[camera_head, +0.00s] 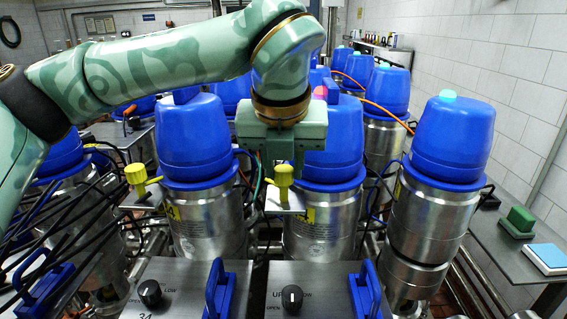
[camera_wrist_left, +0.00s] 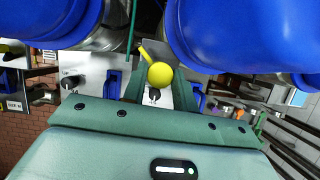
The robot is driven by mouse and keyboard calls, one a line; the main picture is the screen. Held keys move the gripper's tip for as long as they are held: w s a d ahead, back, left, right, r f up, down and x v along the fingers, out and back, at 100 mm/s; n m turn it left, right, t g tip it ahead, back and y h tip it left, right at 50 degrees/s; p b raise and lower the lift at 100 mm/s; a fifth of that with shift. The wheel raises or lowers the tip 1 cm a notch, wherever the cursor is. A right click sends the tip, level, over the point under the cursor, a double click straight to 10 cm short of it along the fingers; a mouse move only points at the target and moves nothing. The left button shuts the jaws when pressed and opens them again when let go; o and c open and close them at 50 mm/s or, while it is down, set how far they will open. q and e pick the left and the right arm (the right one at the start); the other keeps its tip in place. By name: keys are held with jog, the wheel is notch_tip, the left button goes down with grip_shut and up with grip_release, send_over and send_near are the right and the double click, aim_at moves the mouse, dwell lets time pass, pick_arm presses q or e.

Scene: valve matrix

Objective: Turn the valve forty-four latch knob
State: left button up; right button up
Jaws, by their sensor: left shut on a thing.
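A yellow latch knob (camera_head: 284,176) sits on a bracket plate (camera_head: 285,201) in front of the middle blue-capped valve (camera_head: 335,150). My left gripper (camera_head: 283,165) comes down from above and is shut on this knob. In the left wrist view the round yellow knob top (camera_wrist_left: 160,75) shows between the two green fingers, with a yellow lever stub behind it. The number on that valve's yellow label (camera_head: 308,216) is too small to read. A second yellow latch knob (camera_head: 137,176) stands at the left valve (camera_head: 197,145), apart from the gripper. My right gripper is not in view.
Two control panels stand in front: one marked 34 with a black dial (camera_head: 150,293), one with another dial (camera_head: 292,297). Blue handles (camera_head: 220,290) rise beside them. Cables and hoses crowd the left. A steel table (camera_head: 500,248) with a green block stands at right.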

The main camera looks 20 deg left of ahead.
pick_arm(q)
jog(key=o, duration=1)
jog(key=shift+c, duration=0.2)
jog(key=p+v, duration=0.1)
jog(key=v, duration=1.5)
jog(key=shift+s+r+p, duration=0.1)
jog(key=shift+s+p, duration=0.05)
jog(key=shift+p, duration=0.15)
